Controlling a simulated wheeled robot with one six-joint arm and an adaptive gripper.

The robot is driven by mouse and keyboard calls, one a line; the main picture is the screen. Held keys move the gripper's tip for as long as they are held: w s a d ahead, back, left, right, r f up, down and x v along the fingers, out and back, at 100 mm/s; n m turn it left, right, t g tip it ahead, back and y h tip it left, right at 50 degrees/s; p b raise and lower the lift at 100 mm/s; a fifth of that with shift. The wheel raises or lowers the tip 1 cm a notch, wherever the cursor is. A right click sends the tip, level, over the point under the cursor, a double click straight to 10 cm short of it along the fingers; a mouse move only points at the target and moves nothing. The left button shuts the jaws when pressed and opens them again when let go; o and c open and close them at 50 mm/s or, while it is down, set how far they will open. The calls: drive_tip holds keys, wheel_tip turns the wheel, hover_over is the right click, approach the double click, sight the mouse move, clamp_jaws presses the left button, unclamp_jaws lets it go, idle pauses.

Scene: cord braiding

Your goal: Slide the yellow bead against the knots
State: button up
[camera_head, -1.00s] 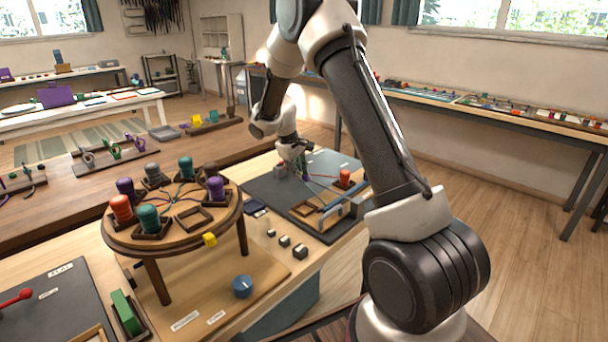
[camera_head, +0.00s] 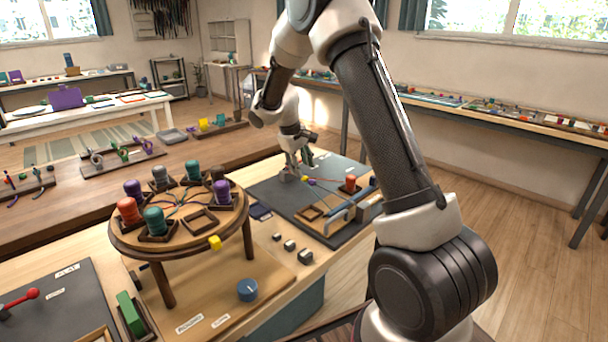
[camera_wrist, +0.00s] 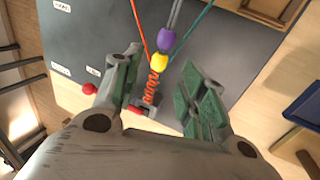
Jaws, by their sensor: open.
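The yellow bead (camera_wrist: 159,62) sits on the cords in the wrist view, between my fingers near their tips. A purple bead (camera_wrist: 166,39) is just beyond it, touching or nearly so. The orange-red knots (camera_wrist: 152,88) form a twisted coil on the near side of the yellow bead. I cannot tell if bead and knots touch. My gripper (camera_wrist: 161,76) is open, with one green-padded finger on each side of the cords and clear space beside the bead. In the head view my gripper (camera_head: 298,163) is low over the dark mat (camera_head: 272,188).
A red bobbin (camera_head: 350,184) and a blue bar (camera_head: 352,205) are right of my gripper. The round wooden stand (camera_head: 180,243) with several bobbins is to the left. A red ball (camera_wrist: 88,88) lies outside my left finger. Small grey blocks (camera_head: 290,245) lie in front of the mat.

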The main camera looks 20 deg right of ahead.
drive_tip(key=v, duration=0.7)
drive_tip(key=s+r+m+t+y, duration=0.1)
drive_tip(key=s+r, duration=0.3)
drive_tip(key=s, duration=0.9)
drive_tip(key=s+r+m+t+y, duration=0.1)
drive_tip(key=s+r, duration=0.3)
drive_tip(key=s, duration=0.9)
drive_tip(key=s+r+m+t+y, duration=0.1)
drive_tip(key=s+r, duration=0.3)
drive_tip(key=s, duration=0.9)
drive_tip(key=shift+d+r+m, duration=0.2)
drive_tip(key=shift+d+m, duration=0.15)
drive_tip(key=shift+m, duration=0.15)
